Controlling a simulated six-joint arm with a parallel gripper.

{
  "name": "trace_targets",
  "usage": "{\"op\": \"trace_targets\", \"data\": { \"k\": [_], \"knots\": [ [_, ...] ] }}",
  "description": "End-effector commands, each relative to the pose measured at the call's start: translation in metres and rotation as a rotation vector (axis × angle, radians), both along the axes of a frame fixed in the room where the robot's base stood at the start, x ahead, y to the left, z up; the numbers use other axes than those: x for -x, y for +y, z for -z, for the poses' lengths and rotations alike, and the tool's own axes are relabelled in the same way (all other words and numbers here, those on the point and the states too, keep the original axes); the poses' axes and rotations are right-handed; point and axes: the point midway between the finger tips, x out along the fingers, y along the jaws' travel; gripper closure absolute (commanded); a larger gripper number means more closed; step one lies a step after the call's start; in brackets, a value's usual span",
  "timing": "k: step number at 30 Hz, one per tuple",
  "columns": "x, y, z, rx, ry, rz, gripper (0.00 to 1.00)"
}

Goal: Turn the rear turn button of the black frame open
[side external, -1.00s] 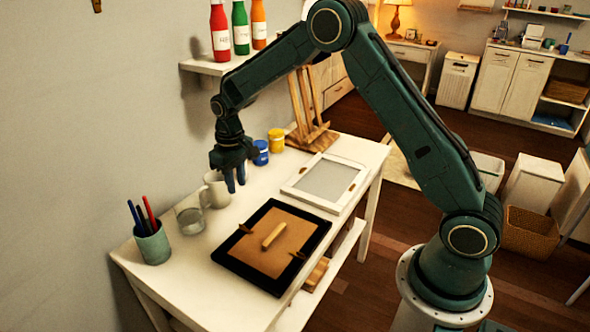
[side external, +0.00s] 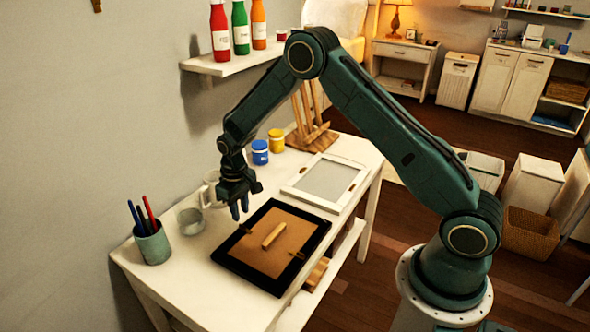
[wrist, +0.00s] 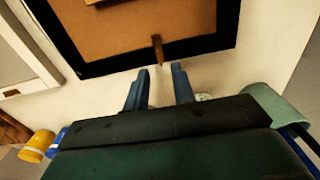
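The black frame (side external: 228,262) lies flat on the white table with its brown backing (side external: 262,256) facing up. The rear turn button (side external: 245,229), a small brown piece, sits at the far-left edge; in the wrist view the button (wrist: 157,48) reaches from the backing across the black border. A second turn button (side external: 298,254) is at the opposite edge. A wooden bar (side external: 274,236) lies mid-backing. My gripper (side external: 240,212) is above the table just behind the rear button. In the wrist view my gripper (wrist: 161,73) is open and empty, the button lying ahead between its blue fingers.
A white frame (side external: 325,182) lies right of the black frame. A glass (side external: 190,221), a mug (side external: 208,192) partly behind my gripper, and a pen cup (side external: 152,244) stand left and behind. Blue (side external: 260,152) and yellow (side external: 276,139) jars stand farther back. A wall shelf (side external: 235,62) holds bottles.

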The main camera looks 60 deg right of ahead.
Motion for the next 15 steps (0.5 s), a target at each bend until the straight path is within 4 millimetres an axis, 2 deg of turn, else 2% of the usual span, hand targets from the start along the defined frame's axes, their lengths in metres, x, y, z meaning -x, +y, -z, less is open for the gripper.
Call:
{"op": "trace_targets", "data": {
  "k": [6, 15],
  "knots": [
    [0.0, 0.0, 0.028, 0.0, 0.001, 0.0, 0.75],
    [0.0, 0.0, 0.042, 0.0, 0.0, 0.0, 0.75]
  ]
}}
